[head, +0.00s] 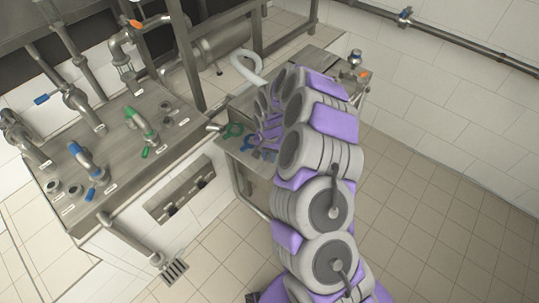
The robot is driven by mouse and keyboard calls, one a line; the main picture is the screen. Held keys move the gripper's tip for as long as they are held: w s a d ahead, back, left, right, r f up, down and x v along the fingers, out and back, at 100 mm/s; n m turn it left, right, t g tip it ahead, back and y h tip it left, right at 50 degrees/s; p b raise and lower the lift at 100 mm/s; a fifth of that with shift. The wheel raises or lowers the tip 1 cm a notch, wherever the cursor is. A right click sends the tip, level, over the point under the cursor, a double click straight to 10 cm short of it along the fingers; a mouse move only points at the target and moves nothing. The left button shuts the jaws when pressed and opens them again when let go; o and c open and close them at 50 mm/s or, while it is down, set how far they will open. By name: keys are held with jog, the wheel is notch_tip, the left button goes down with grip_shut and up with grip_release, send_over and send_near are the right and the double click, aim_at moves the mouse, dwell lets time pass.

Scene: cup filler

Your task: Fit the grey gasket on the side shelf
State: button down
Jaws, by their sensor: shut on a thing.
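My gripper (264,137), purple and partly hidden behind my own arm, is low over the side shelf (232,148) at the right end of the steel machine. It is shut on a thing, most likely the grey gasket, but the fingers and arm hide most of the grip. A green gasket (233,130) and a blue gasket (250,142) lie on the shelf just left of the gripper. A small grey-blue shape (268,156) shows just below the fingers; its exact form is too small to tell.
A white curved hose (246,67) stands behind the shelf. Left of it is a steel panel (125,130) with green-handled and blue-handled valves and pipes. A pipe with a valve (404,17) runs along the tiled wall. The tiled floor (430,230) at right is clear.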

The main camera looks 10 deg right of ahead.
aim_at(268, 159)
jog(key=shift+a+f, duration=0.35)
jog(key=shift+a, duration=0.55)
jog(key=shift+d+f, duration=0.45)
jog(key=shift+d, duration=0.3)
jog(key=shift+a+f, duration=0.4)
jog(key=shift+a, duration=0.15)
jog(key=shift+d+f, duration=0.2)
jog(key=shift+f, duration=0.1)
jog(key=c, duration=1.1)
grip_release()
jog(key=shift+d, duration=0.15)
jog(key=shift+o, duration=0.8)
jog(key=shift+a, duration=0.25)
